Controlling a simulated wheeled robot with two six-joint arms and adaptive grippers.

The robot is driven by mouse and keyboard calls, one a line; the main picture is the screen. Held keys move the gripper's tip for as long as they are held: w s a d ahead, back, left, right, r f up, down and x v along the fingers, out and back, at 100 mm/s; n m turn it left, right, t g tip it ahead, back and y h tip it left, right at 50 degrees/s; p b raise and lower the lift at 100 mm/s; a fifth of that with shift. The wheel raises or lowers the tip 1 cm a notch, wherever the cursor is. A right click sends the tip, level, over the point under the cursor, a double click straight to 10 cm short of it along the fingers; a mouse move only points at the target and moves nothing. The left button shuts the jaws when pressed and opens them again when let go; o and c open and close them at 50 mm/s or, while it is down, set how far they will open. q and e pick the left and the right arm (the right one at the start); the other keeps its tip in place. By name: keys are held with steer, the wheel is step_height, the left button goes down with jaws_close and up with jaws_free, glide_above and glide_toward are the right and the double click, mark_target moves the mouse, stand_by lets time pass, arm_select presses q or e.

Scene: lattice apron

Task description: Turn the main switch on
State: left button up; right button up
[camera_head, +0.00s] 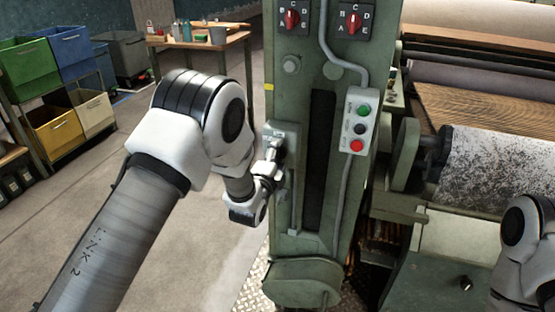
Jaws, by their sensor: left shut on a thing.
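The main switch appears to be the small grey-green box (286,132) on the left edge of the green machine column. My left arm reaches across from the left. My left gripper (272,156) is at the front of this box, shut on the switch's handle. The gripper hides most of the handle, so its exact position is hard to tell. My right arm shows only in part at the right edge, and its gripper is out of view.
The column (320,250) carries two red rotary knobs (291,18) at the top and a button box (359,121) with green, black and red buttons. A conduit runs down beside them. Rollers (500,165) stand at right. A workbench (200,42) and coloured bins (55,130) stand behind left.

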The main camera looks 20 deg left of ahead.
arm_select(q)
steer(key=shift+m, duration=0.5)
steer(key=o, duration=1.2)
steer(key=shift+d, duration=0.1)
steer(key=shift+c, duration=0.2)
steer(key=s, duration=1.2)
steer(key=shift+a, duration=0.25)
